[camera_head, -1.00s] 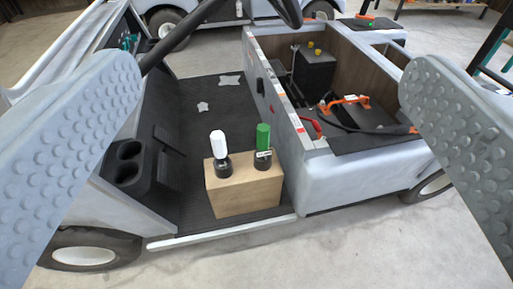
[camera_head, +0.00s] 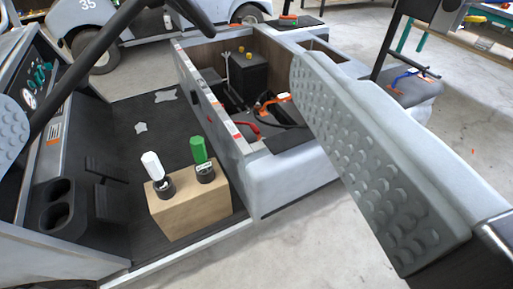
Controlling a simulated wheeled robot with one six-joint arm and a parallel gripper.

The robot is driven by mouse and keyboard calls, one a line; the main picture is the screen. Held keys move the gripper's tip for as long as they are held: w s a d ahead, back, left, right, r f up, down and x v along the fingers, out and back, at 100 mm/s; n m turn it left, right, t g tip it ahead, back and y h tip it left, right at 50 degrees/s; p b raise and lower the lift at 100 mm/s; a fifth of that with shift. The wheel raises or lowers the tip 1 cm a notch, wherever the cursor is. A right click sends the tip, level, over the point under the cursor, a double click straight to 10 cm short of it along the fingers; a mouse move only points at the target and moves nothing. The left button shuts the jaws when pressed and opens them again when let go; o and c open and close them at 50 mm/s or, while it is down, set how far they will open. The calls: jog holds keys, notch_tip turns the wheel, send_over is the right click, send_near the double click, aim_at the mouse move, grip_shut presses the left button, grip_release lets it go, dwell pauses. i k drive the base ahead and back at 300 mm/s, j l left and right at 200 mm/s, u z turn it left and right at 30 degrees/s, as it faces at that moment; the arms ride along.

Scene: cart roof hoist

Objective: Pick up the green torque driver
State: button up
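The green torque driver (camera_head: 199,151) stands upright, its green handle up, in a dark round holder (camera_head: 205,172) on a wooden block (camera_head: 193,211). A white-handled driver (camera_head: 153,166) stands beside it on the left, in a similar holder. The block rests on the cart's dark floor mat. My gripper (camera_head: 160,135) shows as two grey dimpled fingers, one large on the right and one just at the left edge. They are wide apart with nothing between them touching; the drivers stand beyond them.
A steering wheel and column (camera_head: 92,62) cross the upper left. The open seat compartment (camera_head: 215,57) holds a black battery, cables and a red-orange handle. Cup holders (camera_head: 56,202) are left of the block. Bare concrete floor (camera_head: 310,240) lies at the front right.

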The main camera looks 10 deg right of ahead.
aim_at(197, 143)
jog(key=l, duration=1)
jog(key=i+l, duration=0.1)
jog(key=i, duration=0.35)
jog(key=u, duration=0.7)
